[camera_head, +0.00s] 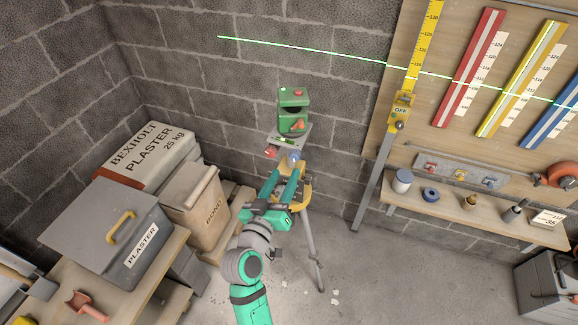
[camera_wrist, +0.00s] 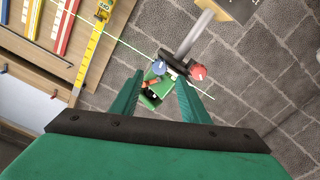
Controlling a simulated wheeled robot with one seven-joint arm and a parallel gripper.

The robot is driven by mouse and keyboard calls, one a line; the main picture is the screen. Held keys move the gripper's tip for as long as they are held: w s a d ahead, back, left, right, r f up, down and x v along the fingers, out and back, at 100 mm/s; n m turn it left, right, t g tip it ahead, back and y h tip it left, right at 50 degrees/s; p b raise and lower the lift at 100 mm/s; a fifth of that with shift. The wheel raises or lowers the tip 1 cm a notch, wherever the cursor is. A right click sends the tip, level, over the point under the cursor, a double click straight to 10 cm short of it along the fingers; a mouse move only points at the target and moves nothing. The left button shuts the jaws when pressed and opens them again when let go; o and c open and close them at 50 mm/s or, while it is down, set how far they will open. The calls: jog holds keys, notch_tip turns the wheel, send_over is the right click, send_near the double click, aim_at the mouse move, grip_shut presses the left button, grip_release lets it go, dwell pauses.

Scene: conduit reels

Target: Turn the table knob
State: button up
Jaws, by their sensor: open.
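A green laser level (camera_head: 293,110) stands on a small grey table (camera_head: 297,136) on top of a tripod (camera_head: 309,237). A red knob (camera_head: 270,153) and a blue knob (camera_head: 294,158) sit below the table's near side. In the wrist view, the blue knob (camera_wrist: 158,68) is between my fingertips in the picture, and the red knob (camera_wrist: 198,72) is to their right. Which one is the table knob I cannot tell. My gripper (camera_head: 284,172) is open and points at the tripod head. No contact with a knob shows. The green level (camera_wrist: 158,92) is partly visible between the fingers.
A green laser line (camera_head: 330,53) crosses the wall and the yellow scale (camera_head: 425,40). A shelf (camera_head: 470,215) with small items is right. Floor around the tripod is mostly clear.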

jog(key=v, duration=0.4)
jog(key=shift+f, duration=0.1)
dwell(0.4)
jog(key=s+f+n+g+y, duration=0.2)
jog(key=s+f+y, duration=0.4)
jog(key=s+f, duration=0.95)
jog(key=s+d+r+m, duration=0.1)
jog(key=s+d, duration=0.1)
jog(key=s, duration=0.8)
jog(key=s+d+r+m, duration=0.2)
jog(key=s, duration=0.8)
jog(key=shift+d, duration=0.25)
